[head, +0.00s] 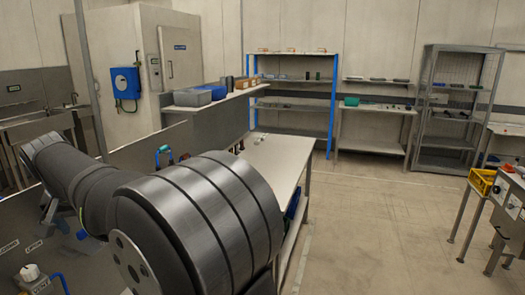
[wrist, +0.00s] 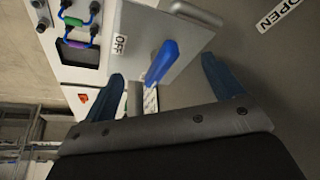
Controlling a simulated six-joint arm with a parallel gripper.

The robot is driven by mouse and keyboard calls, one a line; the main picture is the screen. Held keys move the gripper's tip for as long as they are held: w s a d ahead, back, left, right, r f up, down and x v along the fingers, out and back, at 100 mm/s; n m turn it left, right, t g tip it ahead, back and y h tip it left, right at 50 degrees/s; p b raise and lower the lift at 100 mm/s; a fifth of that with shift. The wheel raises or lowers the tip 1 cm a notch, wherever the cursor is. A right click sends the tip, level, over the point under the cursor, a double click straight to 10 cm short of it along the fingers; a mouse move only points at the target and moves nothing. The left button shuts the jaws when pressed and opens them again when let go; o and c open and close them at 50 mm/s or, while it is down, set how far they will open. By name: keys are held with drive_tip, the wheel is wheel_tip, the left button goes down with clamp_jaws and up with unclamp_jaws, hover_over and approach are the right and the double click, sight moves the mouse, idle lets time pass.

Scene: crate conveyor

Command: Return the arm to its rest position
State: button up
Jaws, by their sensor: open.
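My gripper (wrist: 165,82) shows in the wrist view with its two blue fingers spread wide apart. It is open, and I see nothing held between the fingers. Beyond the fingertips is a grey panel (wrist: 185,28) with an "OFF" label and a blue handle (wrist: 162,60). In the head view my dark grey arm fills the lower left, and my gripper is not visible there.
A white worktop (head: 275,160) lies right of my arm. In the wrist view, green and purple cable loops (wrist: 77,22) sit on a white panel. A yellow crate (head: 482,181) stands at the right. The middle floor (head: 385,225) is clear. Shelves (head: 295,95) line the back wall.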

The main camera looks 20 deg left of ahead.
drive_tip(key=shift+v, duration=1.75)
drive_tip(key=shift+w, duration=0.1)
